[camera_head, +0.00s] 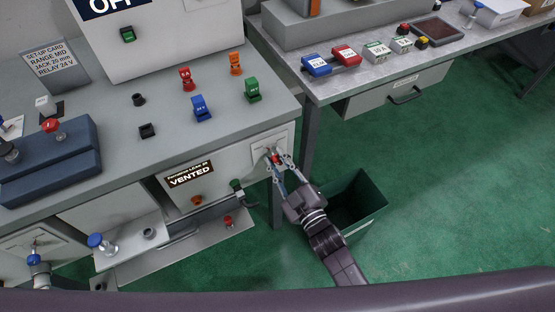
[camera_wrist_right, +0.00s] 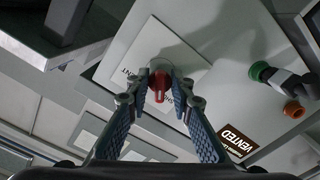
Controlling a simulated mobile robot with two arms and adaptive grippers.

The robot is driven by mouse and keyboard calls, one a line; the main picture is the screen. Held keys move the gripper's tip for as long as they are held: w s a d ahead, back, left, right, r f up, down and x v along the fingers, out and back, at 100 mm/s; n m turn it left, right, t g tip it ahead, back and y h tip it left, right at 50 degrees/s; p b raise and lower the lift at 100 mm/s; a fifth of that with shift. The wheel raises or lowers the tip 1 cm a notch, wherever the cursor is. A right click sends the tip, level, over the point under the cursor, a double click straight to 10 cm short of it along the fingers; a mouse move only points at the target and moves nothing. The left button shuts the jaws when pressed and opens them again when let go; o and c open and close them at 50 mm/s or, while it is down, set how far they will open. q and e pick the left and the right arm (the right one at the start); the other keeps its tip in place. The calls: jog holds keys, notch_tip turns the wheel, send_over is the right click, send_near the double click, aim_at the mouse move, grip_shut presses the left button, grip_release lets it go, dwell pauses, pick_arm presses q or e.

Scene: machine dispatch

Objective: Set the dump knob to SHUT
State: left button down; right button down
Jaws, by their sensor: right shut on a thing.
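The dump knob (camera_wrist_right: 159,82), red with a grey round hub, sits on a pale square plate (camera_wrist_right: 150,45) in the right wrist view. In the head view the same plate (camera_head: 262,148) is at the right end of the machine's front panel. My right gripper (camera_head: 274,161) has reached the knob, with its fingers on either side of it, shut on it. Lettering on the plate beside the knob is partly hidden and hard to read. A display (camera_head: 191,174) left of the plate reads VENTED. My left gripper is not in view.
A green connector with a cable (camera_head: 237,186) and an orange knob (camera_head: 196,200) are on the panel left of the plate. A dark open bin (camera_head: 372,205) stands on the green floor beside my right arm. The floor farther right is clear.

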jog(key=shift+n, duration=1)
jog(key=c, duration=2)
grip_release()
jog(key=shift+c, duration=0.2)
jog(key=shift+s+d, duration=0.1)
jog(key=v, duration=1.2)
